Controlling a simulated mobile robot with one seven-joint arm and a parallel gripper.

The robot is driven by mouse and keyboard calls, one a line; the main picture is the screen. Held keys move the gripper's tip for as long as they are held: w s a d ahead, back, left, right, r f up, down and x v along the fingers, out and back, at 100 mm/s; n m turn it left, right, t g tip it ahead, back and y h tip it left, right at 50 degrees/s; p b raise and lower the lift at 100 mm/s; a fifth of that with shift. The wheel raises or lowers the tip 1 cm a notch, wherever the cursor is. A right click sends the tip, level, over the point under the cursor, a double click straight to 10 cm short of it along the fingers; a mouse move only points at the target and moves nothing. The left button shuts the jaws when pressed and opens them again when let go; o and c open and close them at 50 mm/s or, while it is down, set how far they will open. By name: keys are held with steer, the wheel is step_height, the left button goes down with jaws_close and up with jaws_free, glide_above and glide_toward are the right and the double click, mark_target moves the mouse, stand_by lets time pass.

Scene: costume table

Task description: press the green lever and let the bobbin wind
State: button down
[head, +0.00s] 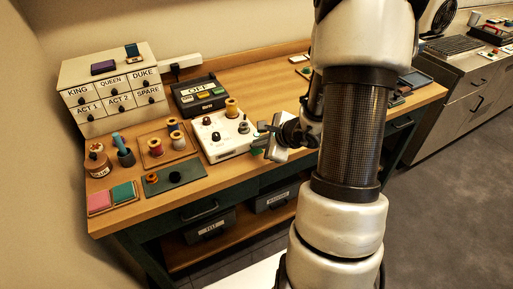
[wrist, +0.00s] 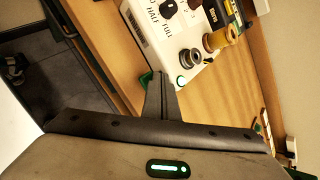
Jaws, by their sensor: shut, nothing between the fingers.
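The white bobbin winder (head: 222,148) stands near the table's front edge; its marked panel also shows in the wrist view (wrist: 150,40). A small metal bobbin (wrist: 190,58) sits on it beside a gold thread spool (wrist: 221,38). A round green light (wrist: 181,80) glows at its corner. The green lever (wrist: 145,78) shows at the winder's edge, partly behind my fingers. My gripper (wrist: 158,78) is shut and empty, its tip at the lever; I cannot tell whether it touches. In the head view my gripper (head: 266,129) is beside the winder's right side.
A dark box with an OFF sign (head: 198,95) stands behind the winder. A tray with several spools (head: 168,146) and a green mat (head: 174,177) lie to the left. A labelled drawer cabinet (head: 110,88) stands at the back left.

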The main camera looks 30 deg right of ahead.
mark_target(259, 152)
steer(key=shift+r, duration=0.4)
steer(key=shift+r, duration=0.1)
steer(key=shift+r+p, duration=1.85)
steer(key=shift+r, duration=0.6)
